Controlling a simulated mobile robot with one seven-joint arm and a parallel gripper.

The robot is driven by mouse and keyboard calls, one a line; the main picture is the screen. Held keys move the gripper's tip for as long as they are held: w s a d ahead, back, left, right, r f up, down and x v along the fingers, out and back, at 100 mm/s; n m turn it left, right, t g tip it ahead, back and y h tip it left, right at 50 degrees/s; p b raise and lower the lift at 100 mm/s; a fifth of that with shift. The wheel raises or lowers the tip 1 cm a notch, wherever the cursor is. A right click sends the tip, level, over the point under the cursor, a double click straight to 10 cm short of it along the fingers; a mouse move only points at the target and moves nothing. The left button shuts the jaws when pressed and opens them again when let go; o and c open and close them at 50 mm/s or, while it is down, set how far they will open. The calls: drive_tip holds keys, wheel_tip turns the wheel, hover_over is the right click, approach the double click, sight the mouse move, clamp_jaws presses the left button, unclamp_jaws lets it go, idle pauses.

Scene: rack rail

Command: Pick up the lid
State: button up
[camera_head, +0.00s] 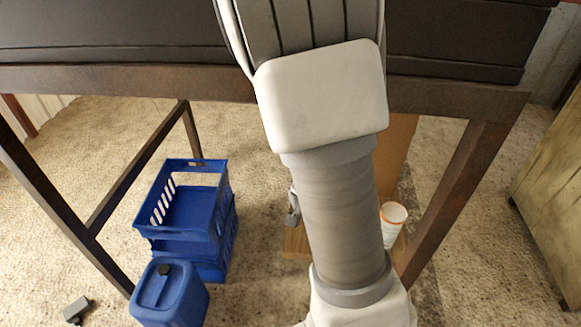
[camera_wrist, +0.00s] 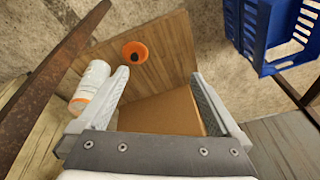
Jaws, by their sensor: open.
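The likely lid (camera_wrist: 135,53), a small round orange piece with a dark centre, lies on a wooden board (camera_wrist: 172,45) in the wrist view. I cannot make out its exact shape. My gripper (camera_wrist: 160,75) is open and empty, its two pale fingers spread, with the orange piece ahead of them and toward the left finger. A white container with orange markings (camera_wrist: 88,83) is just left of the left finger. In the head view a white container with an orange rim (camera_head: 393,218) shows right of my arm. The lid is not visible there, and my arm hides most of the board (camera_head: 296,243).
A brown cardboard surface (camera_wrist: 162,113) shows between my fingers. A blue crate (camera_wrist: 288,30) is at upper right in the wrist view. In the head view, blue crates (camera_head: 190,205) and a blue jerrycan (camera_head: 170,295) stand left. Brown metal frame legs (camera_head: 455,195) flank my arm.

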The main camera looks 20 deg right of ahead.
drive_tip(key=d+f+b, duration=0.2)
drive_tip(key=d+f, duration=0.1)
drive_tip(key=f, duration=0.2)
drive_tip(key=d+f+m+h+b, duration=0.1)
drive_tip(key=d+f+b, duration=0.2)
drive_tip(key=f, duration=0.2)
drive_tip(key=d+f+h+b, duration=0.1)
drive_tip(key=d+f+b, duration=0.2)
drive_tip(key=f, duration=0.2)
drive_tip(key=shift+w+f+g, duration=0.1)
drive_tip(key=shift+w+g, duration=0.2)
drive_tip(key=shift+w, duration=0.05)
drive_tip(key=shift+b+x, duration=1.75)
drive_tip(key=shift+x, duration=1.35)
drive_tip(key=shift+d, duration=0.15)
drive_tip(key=c, duration=1)
